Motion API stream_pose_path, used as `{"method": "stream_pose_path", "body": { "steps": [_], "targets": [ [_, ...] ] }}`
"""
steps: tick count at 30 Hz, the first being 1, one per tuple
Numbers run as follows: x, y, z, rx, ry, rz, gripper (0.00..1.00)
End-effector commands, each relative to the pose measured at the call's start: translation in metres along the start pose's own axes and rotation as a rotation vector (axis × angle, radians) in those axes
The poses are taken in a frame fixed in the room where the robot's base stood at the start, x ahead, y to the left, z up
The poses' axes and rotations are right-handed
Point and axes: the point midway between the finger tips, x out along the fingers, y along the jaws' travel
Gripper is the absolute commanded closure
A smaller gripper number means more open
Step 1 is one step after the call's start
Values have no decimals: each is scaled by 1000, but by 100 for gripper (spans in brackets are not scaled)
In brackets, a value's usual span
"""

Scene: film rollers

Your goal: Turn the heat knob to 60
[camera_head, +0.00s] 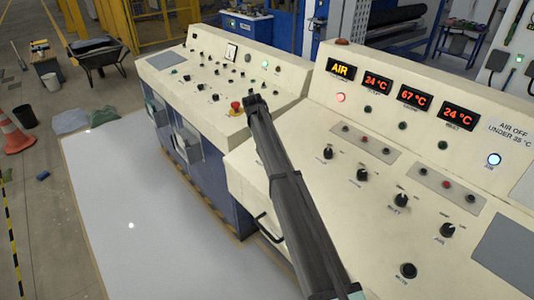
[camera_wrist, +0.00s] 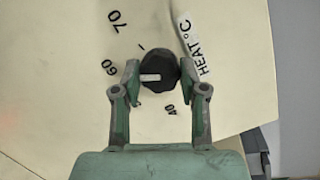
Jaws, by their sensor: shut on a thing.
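The heat knob (camera_wrist: 159,66) is round and black with a white pointer mark, on a cream panel. In the wrist view its label reads "HEAT °C", with 70, 60 and 40 printed around it. The pointer faces left and slightly down, close to the direction of the 60; part of the scale is behind the left finger. My gripper (camera_wrist: 159,72) has one finger on each side of the knob and is shut on it. In the head view my gripper (camera_head: 257,101) is at the right end of the left console, and the knob is hidden there.
A red emergency button (camera_head: 236,106) stands just left of my gripper. The left console (camera_head: 190,95) carries several small knobs and lamps. The right console (camera_head: 320,185) has more knobs and displays reading 24, 67 (camera_head: 413,97) and 24 °C. Open floor lies at the left.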

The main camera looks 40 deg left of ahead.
Motion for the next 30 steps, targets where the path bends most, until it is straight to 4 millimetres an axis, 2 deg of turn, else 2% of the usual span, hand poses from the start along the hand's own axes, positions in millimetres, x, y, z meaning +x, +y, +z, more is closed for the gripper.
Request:
{"method": "stream_pose_path", "body": {
  "steps": [12, 13, 14, 15, 25, 30],
  "targets": [
    [2, 0, 1, -6, -1, 2, 92],
    [2, 0, 1, -6, -1, 1, 47],
    [2, 0, 1, -6, -1, 1, 36],
    [2, 0, 1, -6, -1, 1, 32],
    [-1, 0, 0, -5, 0, 1, 32],
    [-16, 0, -1, -5, 2, 1, 32]
  ]
}}
